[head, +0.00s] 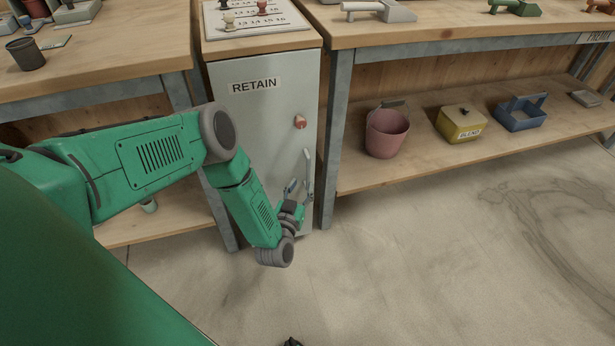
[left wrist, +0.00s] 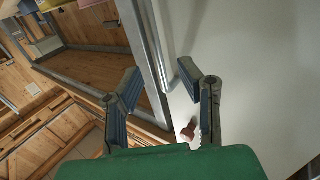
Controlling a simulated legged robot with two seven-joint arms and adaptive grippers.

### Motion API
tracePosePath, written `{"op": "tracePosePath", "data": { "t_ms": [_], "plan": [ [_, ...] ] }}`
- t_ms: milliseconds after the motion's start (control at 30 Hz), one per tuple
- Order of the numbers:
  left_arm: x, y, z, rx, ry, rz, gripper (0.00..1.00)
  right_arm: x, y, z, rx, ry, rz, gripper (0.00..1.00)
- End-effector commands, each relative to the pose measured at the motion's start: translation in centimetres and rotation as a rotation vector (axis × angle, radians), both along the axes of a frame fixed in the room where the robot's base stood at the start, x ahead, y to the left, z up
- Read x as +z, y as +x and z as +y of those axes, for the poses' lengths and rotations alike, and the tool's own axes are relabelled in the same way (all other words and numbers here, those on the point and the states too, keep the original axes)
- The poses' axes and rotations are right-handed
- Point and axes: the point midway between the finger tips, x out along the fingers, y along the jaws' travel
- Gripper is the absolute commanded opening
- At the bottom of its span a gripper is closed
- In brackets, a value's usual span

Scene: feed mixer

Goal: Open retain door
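The retain door (head: 262,135) is the pale grey front of a cabinet, with a RETAIN label (head: 254,85) near its top. It looks closed. A red knob (head: 300,121) sits near its right edge. My left gripper (head: 299,178) is in front of the lower right of the door, below the knob and apart from it. In the left wrist view, my left gripper (left wrist: 160,72) is open and empty. The knob (left wrist: 188,132) shows there close to the right finger, against the pale door (left wrist: 255,70).
A workbench (head: 460,20) stands right of the cabinet; its leg (head: 334,140) is close to my left gripper. Its lower shelf holds a pink bucket (head: 386,135), a yellow box (head: 461,123) and a blue tray (head: 520,115). The floor (head: 400,260) in front is clear.

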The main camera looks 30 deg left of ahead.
Motion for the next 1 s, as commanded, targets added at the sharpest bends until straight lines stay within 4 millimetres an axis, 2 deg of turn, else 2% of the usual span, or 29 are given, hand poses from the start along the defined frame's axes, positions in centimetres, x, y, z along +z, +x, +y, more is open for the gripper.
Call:
{"op": "tracePosePath", "data": {
  "t_ms": [100,300,467,733,800,833,1000],
  "plan": [
    [-0.3,2.5,0.7,0.0,-0.004,-0.003,0.33,-1.0,0.0,-0.1,-0.003,-0.002,0.0,0.4],
    [-1.0,5.1,2.6,0.001,-0.023,-0.001,0.33,-1.8,0.0,-0.1,-0.003,-0.001,0.0,0.4],
    [-1.1,5.9,2.9,0.001,-0.028,0.003,0.33,-2.0,0.0,-0.1,-0.001,0.0,0.0,0.4],
    [-0.2,6.0,1.9,0.0,-0.007,0.0,0.33,-1.9,0.0,-0.1,-0.001,-0.001,-0.001,0.4],
    [-0.2,6.0,1.9,-0.001,-0.006,0.0,0.08,-1.9,0.0,-0.1,-0.002,-0.001,0.0,0.4],
    [-0.2,6.0,1.9,-0.001,-0.007,0.0,0.0,-1.9,0.0,-0.1,-0.003,-0.001,0.0,0.4],
    [-0.6,6.0,2.3,-0.002,-0.017,0.0,0.0,-2.0,0.0,-0.1,-0.003,-0.001,0.0,0.4]
  ]
}}
